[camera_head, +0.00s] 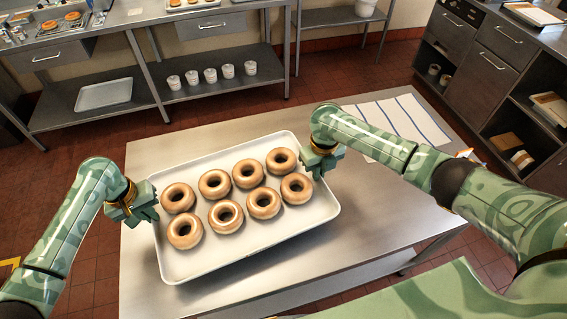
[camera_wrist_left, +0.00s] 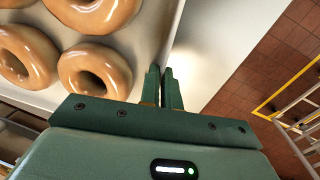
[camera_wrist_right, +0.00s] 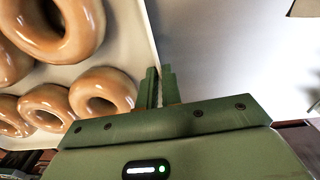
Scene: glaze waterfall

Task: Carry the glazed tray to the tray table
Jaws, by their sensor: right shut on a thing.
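A pale tray (camera_head: 250,248) carries several glossy ring doughnuts (camera_head: 227,215) in two rows. It is over a steel table (camera_head: 400,222); I cannot tell whether it touches the top. My right gripper (camera_head: 318,172) is at the tray's right edge, and in the right wrist view its fingers (camera_wrist_right: 160,86) are shut on the rim. My left gripper (camera_head: 150,215) is at the tray's left edge. In the left wrist view its close-set fingers (camera_wrist_left: 163,88) straddle the rim; whether they press on it is unclear. Which table is the tray table is not clear.
A striped cloth (camera_head: 395,120) lies at the table's back right. A steel bench (camera_head: 170,75) with several white cups (camera_head: 210,76) and an empty tray (camera_head: 104,95) on its lower shelf stands behind. Dark cabinets (camera_head: 485,60) stand at right. Red tiled floor (camera_head: 330,80) lies between.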

